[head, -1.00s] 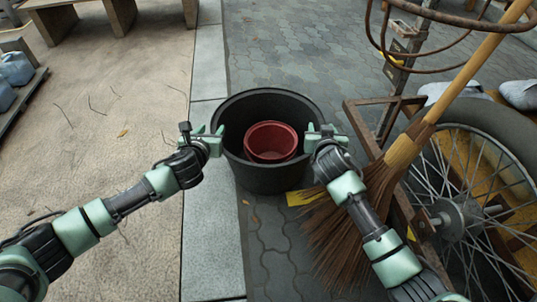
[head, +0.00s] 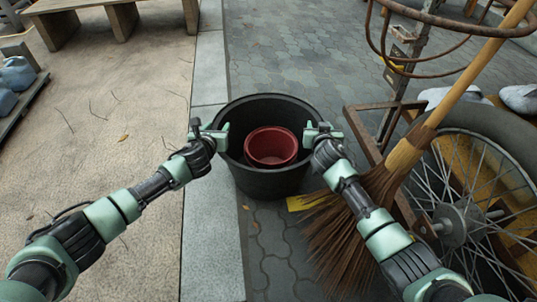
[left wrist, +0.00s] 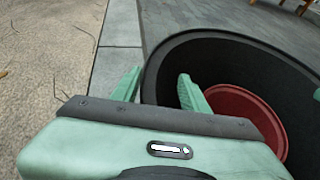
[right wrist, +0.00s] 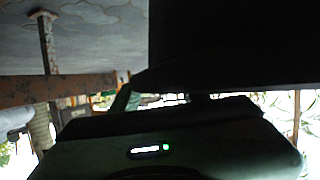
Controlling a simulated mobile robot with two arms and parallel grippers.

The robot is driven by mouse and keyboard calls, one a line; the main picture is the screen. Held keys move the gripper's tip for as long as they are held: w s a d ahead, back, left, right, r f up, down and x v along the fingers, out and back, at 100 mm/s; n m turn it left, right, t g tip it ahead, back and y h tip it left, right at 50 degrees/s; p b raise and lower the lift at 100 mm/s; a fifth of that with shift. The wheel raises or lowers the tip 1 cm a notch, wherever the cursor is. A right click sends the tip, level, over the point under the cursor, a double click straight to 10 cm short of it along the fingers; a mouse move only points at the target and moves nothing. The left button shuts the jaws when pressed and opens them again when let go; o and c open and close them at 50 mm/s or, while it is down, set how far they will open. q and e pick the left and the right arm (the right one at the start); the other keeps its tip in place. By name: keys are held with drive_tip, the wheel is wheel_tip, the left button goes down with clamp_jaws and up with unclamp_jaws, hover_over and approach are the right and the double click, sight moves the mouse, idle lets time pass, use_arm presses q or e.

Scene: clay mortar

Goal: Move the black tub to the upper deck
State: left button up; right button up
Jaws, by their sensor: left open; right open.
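The black tub (head: 262,182) stands upright on the grey paving in the head view, with a smaller red tub (head: 270,148) inside it. My left gripper (head: 211,134) is open at the tub's left rim. In the left wrist view its fingers (left wrist: 158,90) straddle the black rim (left wrist: 215,36), one outside and one inside. My right gripper (head: 322,132) is open at the right rim. The right wrist view is dark; a large black surface (right wrist: 235,45), likely the tub wall, fills its upper right, and only one finger shows clearly. I cannot pick out the upper deck with certainty.
A straw broom (head: 375,185) leans close to the tub's right side, beside a rusty frame (head: 365,135) and a spoked wheel (head: 465,200). A stone kerb (head: 211,220) runs along the left. A bench (head: 120,8) stands at the back left. The paving behind the tub is clear.

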use_arm(q)
drive_tip(key=shift+w+f, duration=0.2)
drive_tip(key=shift+w, duration=0.25)
use_arm(e)
drive_tip(key=shift+w+f, duration=0.15)
drive_tip(key=shift+w, duration=0.35)
use_arm(q)
clamp_jaws()
use_arm(e)
clamp_jaws()
idle(0.4)
